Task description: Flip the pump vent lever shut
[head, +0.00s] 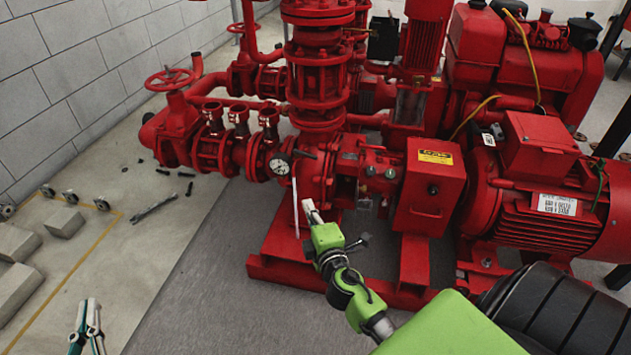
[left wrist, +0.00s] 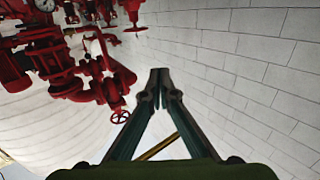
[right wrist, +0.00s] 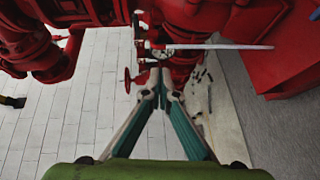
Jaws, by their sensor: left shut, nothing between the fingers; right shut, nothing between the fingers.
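A small dark lever (head: 305,154) sits on the red pump casing beside a round white gauge (head: 280,164); it looks like the vent lever, but its exact position is hard to read. A thin white streak (head: 296,208), rod or water jet, hangs straight down below it; it also shows sideways in the right wrist view (right wrist: 235,47). My right gripper (head: 309,207) is shut and empty, just right of the streak and below the lever, apart from the lever. My left gripper (head: 90,312) is shut and empty, low at the left, far from the pump; it also shows in the left wrist view (left wrist: 160,78).
Red pipes and a handwheel (head: 170,79) stand at the left, a red control box (head: 430,186) and motor (head: 540,190) at the right. Grey blocks (head: 65,222) and a wrench (head: 155,207) lie on the floor. The floor ahead of my left gripper is mostly clear.

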